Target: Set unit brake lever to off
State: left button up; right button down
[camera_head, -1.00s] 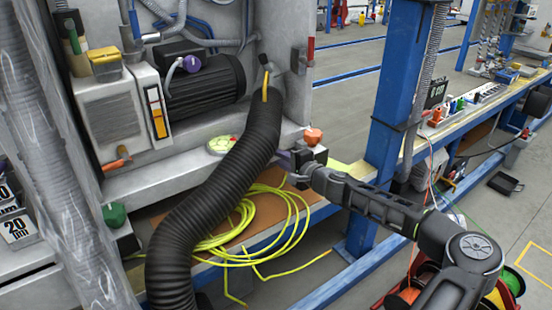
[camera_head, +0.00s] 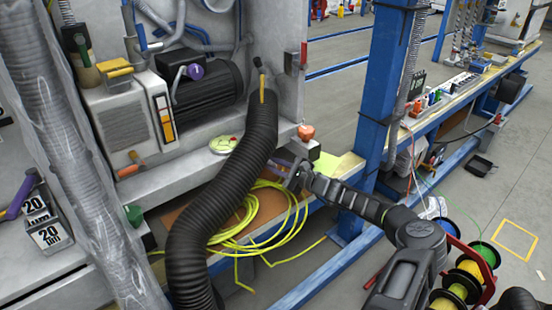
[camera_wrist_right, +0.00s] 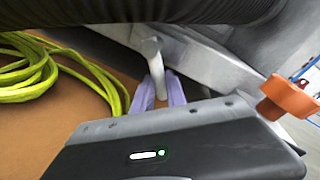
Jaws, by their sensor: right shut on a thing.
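My right gripper (camera_head: 287,168) is low at the front of the grey machine in the head view, just right of the black corrugated hose. In the right wrist view, its lavender fingers (camera_wrist_right: 160,92) are shut on a pale grey lever (camera_wrist_right: 152,62). The lever's rounded upper end stands out above the fingertips. In the head view the lever is too small and covered by the gripper to make out clearly. No off marking can be read. My left gripper is not in view.
The black hose (camera_head: 228,185) runs close on the left of my right gripper. An orange knob (camera_head: 306,132) is just above it and also shows in the wrist view (camera_wrist_right: 288,97). A coiled yellow cable (camera_head: 258,225) lies below. A blue post (camera_head: 385,90) stands to the right.

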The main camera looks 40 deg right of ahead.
jog(key=m+p, duration=0.1)
jog(key=a+m+p, duration=0.1)
jog(key=m, duration=0.1)
jog(key=shift+a+f+t+y, duration=0.2)
jog(key=shift+f+t+y, duration=0.1)
jog(key=shift+f, duration=0.05)
jog(key=shift+a+f+m+t+p, duration=0.2)
jog(key=shift+a+m+p, duration=0.15)
jog(key=shift+m, duration=0.6)
jog(key=shift+a+f+m+t+p, duration=0.1)
jog(key=shift+a+m+t+p, duration=0.2)
jog(key=shift+m, duration=0.65)
jog(key=shift+a, duration=0.1)
jog(key=c, duration=1.4)
grip_release()
jog(key=shift+o, duration=0.2)
jog(key=s, duration=0.2)
jog(key=s+d+p, duration=0.1)
jog(key=s, duration=0.4)
jog(key=shift+s+d+p, duration=0.2)
jog(key=shift+s+p, duration=0.1)
jog(key=shift+s, duration=0.05)
